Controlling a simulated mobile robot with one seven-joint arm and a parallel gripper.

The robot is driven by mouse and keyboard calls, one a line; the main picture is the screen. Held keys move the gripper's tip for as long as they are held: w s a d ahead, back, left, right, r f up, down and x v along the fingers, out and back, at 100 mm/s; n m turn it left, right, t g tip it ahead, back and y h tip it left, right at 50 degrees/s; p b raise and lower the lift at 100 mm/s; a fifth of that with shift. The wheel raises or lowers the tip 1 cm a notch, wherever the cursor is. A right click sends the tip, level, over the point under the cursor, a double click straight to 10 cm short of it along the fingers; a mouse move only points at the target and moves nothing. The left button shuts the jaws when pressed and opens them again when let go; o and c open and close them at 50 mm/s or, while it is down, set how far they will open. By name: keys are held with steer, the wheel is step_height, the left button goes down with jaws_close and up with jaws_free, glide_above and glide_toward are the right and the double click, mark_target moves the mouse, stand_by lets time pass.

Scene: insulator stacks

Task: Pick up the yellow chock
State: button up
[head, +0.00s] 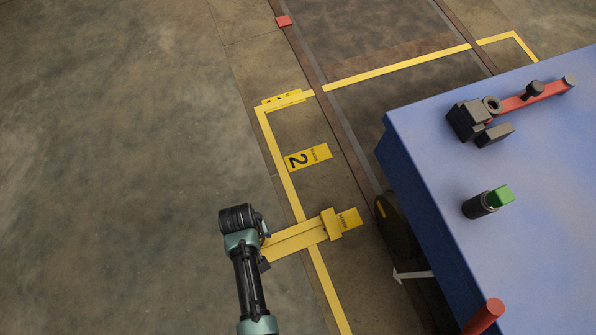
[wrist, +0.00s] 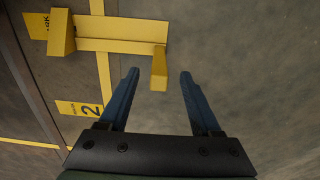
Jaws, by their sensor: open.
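The yellow chock (head: 296,238) lies on the floor, a flat bar with a raised block at its right end; its left end is hidden behind my arm in the head view. In the wrist view the chock (wrist: 105,36) shows a block at each end of the bar. My gripper (wrist: 160,73) is open and empty. Its two dark blue fingers point at the chock, and the right-hand block appears between the fingertips. I cannot tell how far above it they are. In the head view my arm hides the fingers.
A blue platform (head: 480,170) stands at the right, carrying a red-handled tool (head: 525,98) and a dark cylinder with a green top (head: 486,202). A dark wheel (head: 394,225) shows beside it. Yellow lines and a "2" sign (head: 308,157) mark the floor. The left floor is clear.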

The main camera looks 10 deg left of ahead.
step_height(320, 180, down, 6)
steer(key=b, duration=0.5)
jaws_close()
stand_by(0.3)
stand_by(0.9)
steer(key=shift+r, duration=0.1)
